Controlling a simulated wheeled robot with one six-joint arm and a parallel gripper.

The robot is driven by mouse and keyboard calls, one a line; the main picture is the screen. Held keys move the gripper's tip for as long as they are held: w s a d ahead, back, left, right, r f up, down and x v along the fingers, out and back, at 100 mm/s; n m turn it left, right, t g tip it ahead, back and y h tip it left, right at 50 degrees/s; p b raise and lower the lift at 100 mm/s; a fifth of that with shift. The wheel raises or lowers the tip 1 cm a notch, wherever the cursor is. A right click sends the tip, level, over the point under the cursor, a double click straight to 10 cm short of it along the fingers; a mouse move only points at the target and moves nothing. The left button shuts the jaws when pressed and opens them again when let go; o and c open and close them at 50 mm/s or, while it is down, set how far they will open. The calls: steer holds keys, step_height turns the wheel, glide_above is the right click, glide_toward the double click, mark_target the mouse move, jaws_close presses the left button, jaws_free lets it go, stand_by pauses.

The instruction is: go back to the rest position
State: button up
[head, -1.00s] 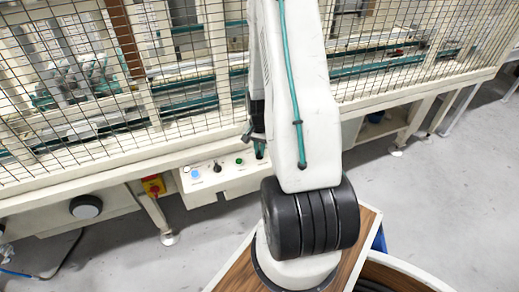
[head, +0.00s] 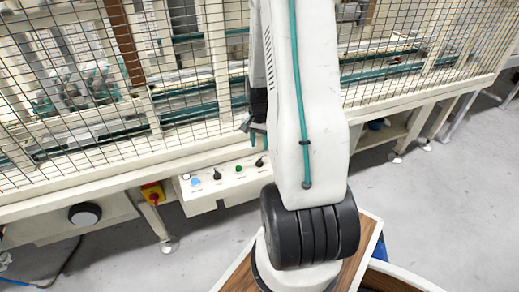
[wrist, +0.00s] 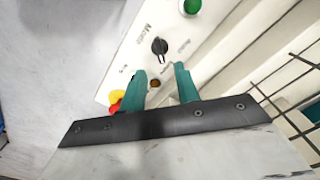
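My gripper (head: 256,132) hangs in front of the white control panel (head: 226,184), beside the arm link, with its dark body partly hidden by that link. In the wrist view its two teal fingers (wrist: 161,86) stand apart with nothing held between them. Past the fingertips lies the panel, with a black knob (wrist: 159,46), a green button (wrist: 191,6) and a small amber part. No egg tray is in view.
A wire mesh fence (head: 80,90) on a cream machine frame runs across the back. A red and yellow switch (head: 153,193) sits left of the panel. Grey floor (head: 435,215) is open at the right.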

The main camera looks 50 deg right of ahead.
steer(key=shift+r, duration=0.25)
stand_by(0.4)
steer(key=s+a+r+n, duration=0.4)
steer(key=a+r, duration=0.5)
steer(key=a, duration=0.1)
steer(key=s+a+r+n+t, duration=0.1)
steer(key=s+a+r+n, duration=0.3)
steer(key=a+r, duration=0.6)
steer(key=s+a+r+n, duration=0.5)
steer(key=a+r+n, duration=0.1)
steer(key=a+r, duration=0.4)
steer(key=shift+a, duration=0.4)
steer(key=shift+s, duration=0.1)
